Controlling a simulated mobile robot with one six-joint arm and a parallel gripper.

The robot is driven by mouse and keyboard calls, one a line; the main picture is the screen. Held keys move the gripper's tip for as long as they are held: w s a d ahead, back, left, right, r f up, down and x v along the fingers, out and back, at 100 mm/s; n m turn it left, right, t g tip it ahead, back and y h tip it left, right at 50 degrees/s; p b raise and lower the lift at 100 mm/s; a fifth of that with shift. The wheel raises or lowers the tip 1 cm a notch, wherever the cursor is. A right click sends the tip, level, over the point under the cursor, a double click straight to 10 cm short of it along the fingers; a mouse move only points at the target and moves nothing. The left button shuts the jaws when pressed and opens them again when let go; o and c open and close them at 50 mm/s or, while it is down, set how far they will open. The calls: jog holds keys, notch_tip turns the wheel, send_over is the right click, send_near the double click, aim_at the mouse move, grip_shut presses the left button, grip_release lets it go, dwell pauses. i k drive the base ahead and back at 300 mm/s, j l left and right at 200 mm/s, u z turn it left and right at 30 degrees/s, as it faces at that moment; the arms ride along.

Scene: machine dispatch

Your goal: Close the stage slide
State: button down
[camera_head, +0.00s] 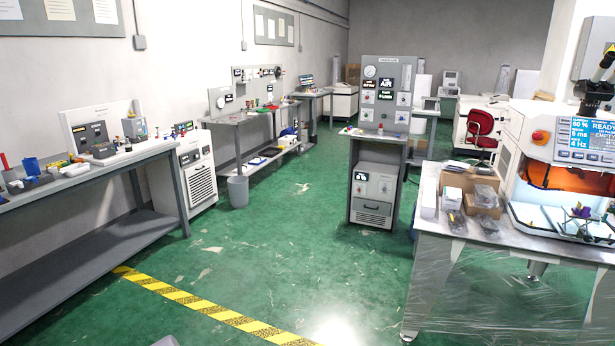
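A white machine (540,116) stands on the table at the right edge of the view. Its blue screen (587,138) shows READY and EMPTY, with other small text. Below the screen is an orange-lit opening. A pale stage (535,217) shows at the front of this opening and appears to stick out over the tabletop. A small purple and green fixture (580,212) sits on or by it. The stage's right part is cut off by the picture edge, and I cannot tell how far out it is. My gripper is not in view.
The machine's table (440,222) has plastic wrap around its legs. Cardboard boxes (470,180) and bagged parts lie left of the machine. A grey gauge panel stand (388,100) is in mid-room. Workbenches line the left wall. Green floor with a yellow-black stripe (195,303) is open between.

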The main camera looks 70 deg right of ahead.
aim_at(565, 229)
jog(key=z, duration=3.95)
jog(key=i+u, duration=0.1)
jog(key=i, duration=1.85)
jog(key=i+l+u, duration=0.15)
jog(key=i, duration=0.85)
